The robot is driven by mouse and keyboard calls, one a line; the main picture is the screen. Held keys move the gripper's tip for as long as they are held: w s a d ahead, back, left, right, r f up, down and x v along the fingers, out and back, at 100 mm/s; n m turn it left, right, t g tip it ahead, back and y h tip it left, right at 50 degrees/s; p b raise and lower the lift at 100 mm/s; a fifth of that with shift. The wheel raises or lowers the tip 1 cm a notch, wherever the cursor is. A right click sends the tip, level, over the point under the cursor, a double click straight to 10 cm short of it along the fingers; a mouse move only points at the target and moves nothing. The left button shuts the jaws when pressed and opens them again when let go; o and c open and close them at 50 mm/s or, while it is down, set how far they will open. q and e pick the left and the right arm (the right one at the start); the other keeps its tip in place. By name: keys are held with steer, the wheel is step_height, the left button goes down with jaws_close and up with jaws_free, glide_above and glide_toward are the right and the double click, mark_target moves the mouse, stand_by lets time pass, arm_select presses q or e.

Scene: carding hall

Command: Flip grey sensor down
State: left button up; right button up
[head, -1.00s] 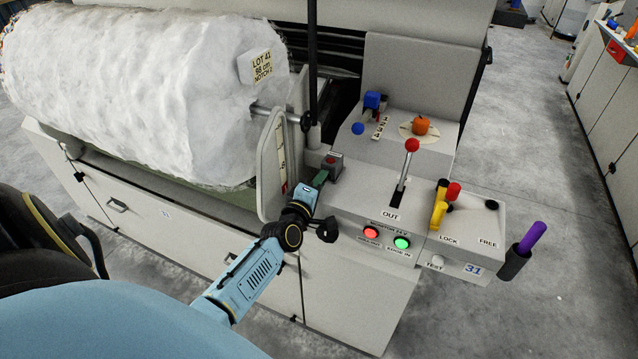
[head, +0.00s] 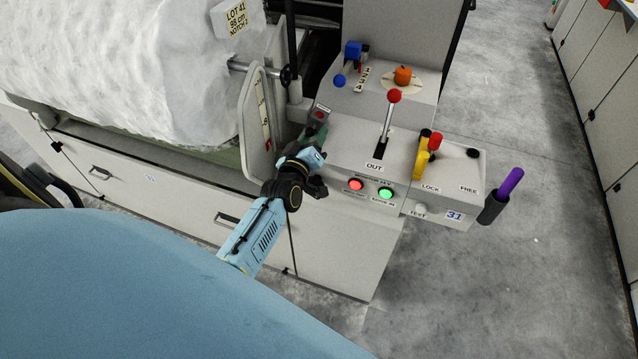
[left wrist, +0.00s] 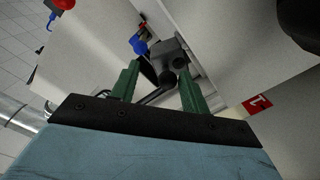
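The grey sensor (head: 319,113) is a small dark grey block with a red spot on its upper face, at the left end of the control panel. My left gripper (head: 319,134) is right in front of it, with its green fingers partly hidden by the wrist. In the left wrist view, the two green fingers (left wrist: 157,82) are spread apart. The grey sensor (left wrist: 168,58) shows at the gap between their tips, nearer the right finger; I cannot tell whether they touch. My right gripper is not in view.
The panel holds a red-knobbed lever (head: 391,115), a yellow lock handle (head: 422,155), and red and green lamps. A purple handle (head: 510,181) sticks out at right.

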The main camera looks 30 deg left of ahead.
arm_select(q)
steer(key=shift+w+d+f+m+b, duration=0.15)
steer(key=shift+d+m+b, duration=0.25)
steer(key=shift+m, duration=0.5)
steer(key=m+b, duration=0.1)
steer(key=m, duration=0.1)
steer(key=d+f+m+b, duration=0.1)
steer(key=m+b, duration=0.1)
steer(key=m, duration=0.1)
steer(key=d+f+m+b, duration=0.1)
steer(key=m+b, duration=0.1)
steer(key=shift+w+d+m, duration=0.15)
steer(key=shift+w+m, duration=0.1)
steer(key=shift+m, duration=0.15)
steer(key=p+v, duration=0.2)
steer(key=v, duration=1.1)
steer(key=s+d+f+g+h+p, duration=0.1)
steer(key=s+d+f+g+h, duration=0.1)
steer(key=f, duration=0.8)
steer(key=s+d+f+m+g+h, duration=0.1)
steer(key=s+d+f+g+h, duration=0.1)
steer(key=d+f, duration=0.4)
steer(key=shift+s+f+m+g+p, duration=0.35)
steer(key=shift+s+f+g, duration=0.25)
steer(key=shift+s+f, duration=0.95)
steer(key=shift+w+f, duration=0.3)
steer(key=shift+f, duration=0.1)
